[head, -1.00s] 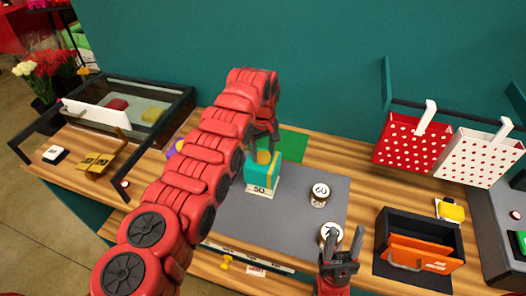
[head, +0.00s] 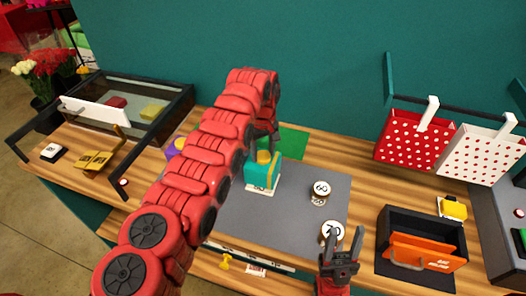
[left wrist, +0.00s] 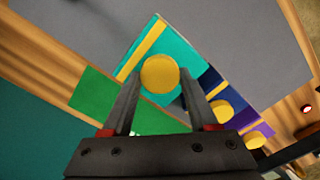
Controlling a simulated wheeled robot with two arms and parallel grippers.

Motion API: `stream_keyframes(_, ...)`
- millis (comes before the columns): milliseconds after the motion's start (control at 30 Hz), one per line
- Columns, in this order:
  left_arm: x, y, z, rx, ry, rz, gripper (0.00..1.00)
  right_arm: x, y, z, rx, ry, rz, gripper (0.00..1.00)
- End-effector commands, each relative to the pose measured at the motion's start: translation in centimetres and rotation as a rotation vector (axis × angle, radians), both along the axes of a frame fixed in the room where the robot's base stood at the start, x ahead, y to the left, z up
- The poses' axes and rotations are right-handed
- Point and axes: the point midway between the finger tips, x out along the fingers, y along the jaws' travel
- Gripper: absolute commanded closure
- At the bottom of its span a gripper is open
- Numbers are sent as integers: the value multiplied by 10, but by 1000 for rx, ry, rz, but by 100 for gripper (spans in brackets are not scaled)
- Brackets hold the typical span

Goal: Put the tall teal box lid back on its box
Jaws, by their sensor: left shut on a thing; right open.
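The teal lid with its yellow stripe (head: 262,178) is over the left part of the grey mat. Its round yellow knob (left wrist: 160,72) is between the fingers of my left gripper (head: 267,146), which is shut on it. I cannot tell where the lid ends and a teal box begins, or whether they touch. A white label reading 50 (head: 259,192) is mostly covered by the teal thing. My right gripper (head: 343,236) is open and empty at the mat's front edge, close to a round white-topped piece (head: 331,231).
Another round piece marked 60 (head: 320,188) stands on the grey mat (head: 290,205). A green mat (head: 294,143) lies behind. Blue (left wrist: 212,80) and purple (left wrist: 246,128) boxes with yellow knobs stand beside the teal one.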

Motion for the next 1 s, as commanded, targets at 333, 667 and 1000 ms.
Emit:
stream_keyframes(333,0,0,-2,0,0,0,100,0,0,-2,0,0,0,50)
stream_keyframes(667,0,0,-8,0,0,0,100,0,0,-9,0,0,0,50)
stream_keyframes(1000,0,0,-10,0,0,0,100,0,0,-11,0,0,0,50)
